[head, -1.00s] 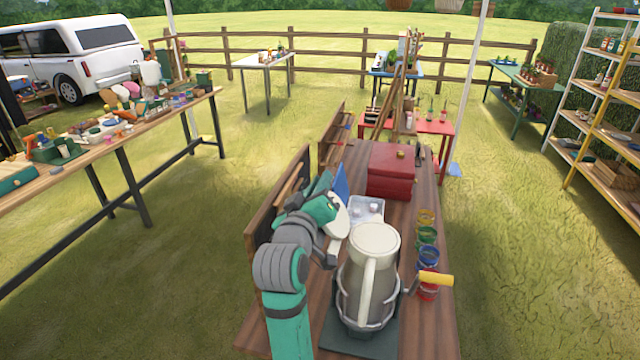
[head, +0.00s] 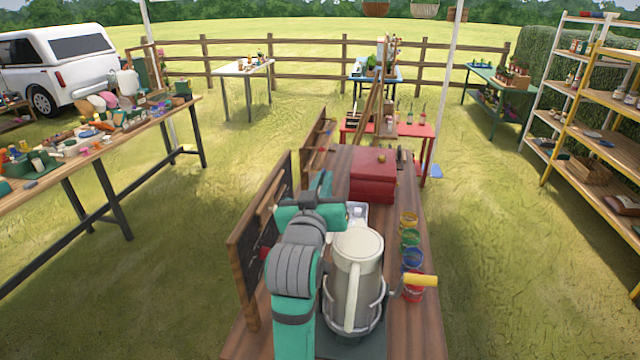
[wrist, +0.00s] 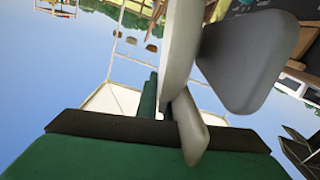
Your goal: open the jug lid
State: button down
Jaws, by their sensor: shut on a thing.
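The jug (head: 350,290) stands upright on a dark mat (head: 355,345) near the front of the wooden table, with a silver-grey body and a cream handle facing me. Its cream lid (head: 358,244) looks closed in the head view. My gripper (head: 330,216) is at the lid's left side; my arm hides its fingertips there. In the wrist view my gripper (wrist: 190,110) is shut, with cream and grey rounded parts close in front of its green body. It seems to be shut on the lid's edge, but the exact contact is unclear.
A red box (head: 372,178) stands behind the jug. Several coloured jars (head: 411,258) line its right side, with a yellow-handled crank (head: 420,280) close by. A dark upright board (head: 262,240) edges the table on the left.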

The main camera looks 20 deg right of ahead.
jog(key=c, duration=1.9)
grip_release()
jog(key=shift+f, duration=0.1)
jog(key=shift+c, duration=0.2)
jog(key=v, duration=1)
jog(key=shift+s+a, duration=0.25)
jog(key=shift+s, duration=0.1)
